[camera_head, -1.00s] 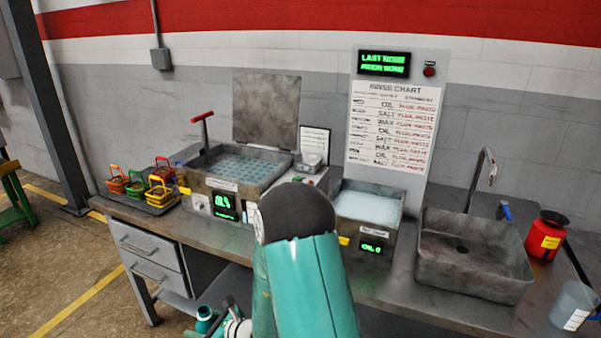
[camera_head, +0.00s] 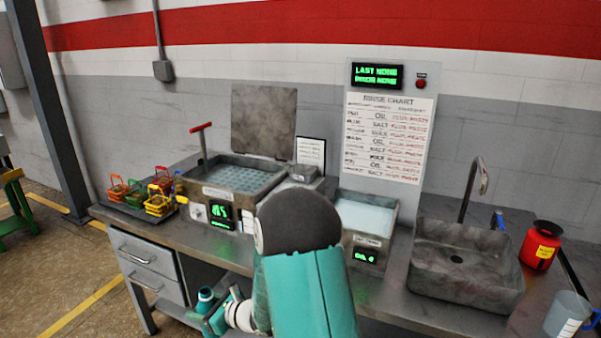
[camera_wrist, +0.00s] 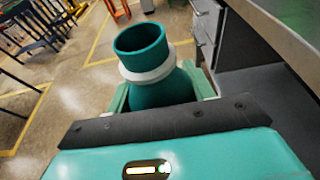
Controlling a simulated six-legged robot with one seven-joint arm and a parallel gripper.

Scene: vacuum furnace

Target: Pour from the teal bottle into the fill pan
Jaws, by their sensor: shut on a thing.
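The teal bottle (camera_wrist: 150,75), with an open round mouth and a white collar, sits between the jaws of my gripper (camera_wrist: 163,95). My gripper is shut on it. In the head view the bottle (camera_head: 205,300) shows low, in front of the bench and below its top, roughly upright; my gripper (camera_head: 217,317) is beside it, partly hidden by my arm. A small grey pan (camera_head: 305,172) sits between the two tanks on the bench. It may be the fill pan, but I cannot tell for sure. The bottle is well apart from it.
The bench (camera_head: 165,232) carries a left tank (camera_head: 225,197) with its lid up, a right tank (camera_head: 365,225), a sink (camera_head: 465,275), a red container (camera_head: 540,245), a clear jug (camera_head: 568,312) and several small baskets (camera_head: 158,205). The bench's front edge and drawers are near the bottle.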

